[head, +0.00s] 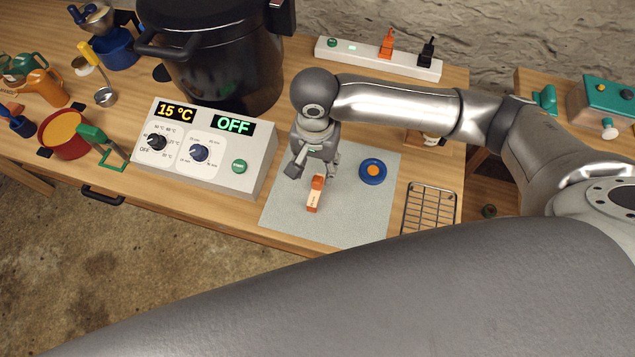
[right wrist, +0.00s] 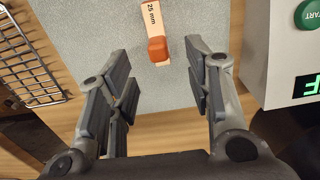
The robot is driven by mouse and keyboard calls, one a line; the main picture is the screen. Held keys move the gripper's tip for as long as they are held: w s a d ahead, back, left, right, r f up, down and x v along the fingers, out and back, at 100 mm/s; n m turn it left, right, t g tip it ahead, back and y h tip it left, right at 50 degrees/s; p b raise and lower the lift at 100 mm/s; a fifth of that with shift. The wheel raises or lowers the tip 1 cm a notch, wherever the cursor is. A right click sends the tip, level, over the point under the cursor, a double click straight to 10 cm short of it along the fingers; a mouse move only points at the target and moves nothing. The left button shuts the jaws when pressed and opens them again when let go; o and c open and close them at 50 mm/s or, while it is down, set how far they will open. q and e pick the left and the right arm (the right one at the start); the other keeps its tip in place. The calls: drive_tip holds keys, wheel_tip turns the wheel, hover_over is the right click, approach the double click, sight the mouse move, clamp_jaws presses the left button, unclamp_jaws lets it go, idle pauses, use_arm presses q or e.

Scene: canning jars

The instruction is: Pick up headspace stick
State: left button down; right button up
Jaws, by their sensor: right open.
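The headspace stick (head: 314,197) lies on the grey mat (head: 283,225); it is pale with orange-red ends. My right gripper (head: 312,172) is at the upper end of the stick in the head view. In the right wrist view its open fingers (right wrist: 160,85) stand on either side of the line of the stick, with nothing between the tips. My left gripper is not in view.
A control box (head: 215,150) reading 15 °C and OFF stands left of the mat. A black pot (head: 225,75) stands behind it. A blue ring-shaped item with an orange centre (head: 372,171) lies on the mat. A wire rack (head: 430,208) is to the right.

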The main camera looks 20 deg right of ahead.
sight(317, 181)
drive_tip(key=shift+f, duration=0.7)
drive_tip(key=f, duration=0.2)
drive_tip(key=f+p, duration=0.1)
drive_tip(key=f, duration=0.1)
drive_tip(key=shift+s+d+f, duration=0.1)
drive_tip(key=shift+s+f, duration=0.1)
drive_tip(key=shift+f, duration=0.4)
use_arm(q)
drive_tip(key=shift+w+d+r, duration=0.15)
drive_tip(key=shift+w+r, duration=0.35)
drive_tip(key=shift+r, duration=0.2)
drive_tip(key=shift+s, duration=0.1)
use_arm(e)
drive_tip(key=shift+c, duration=0.3)
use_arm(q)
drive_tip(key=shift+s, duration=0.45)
use_arm(e)
drive_tip(key=c, duration=1)
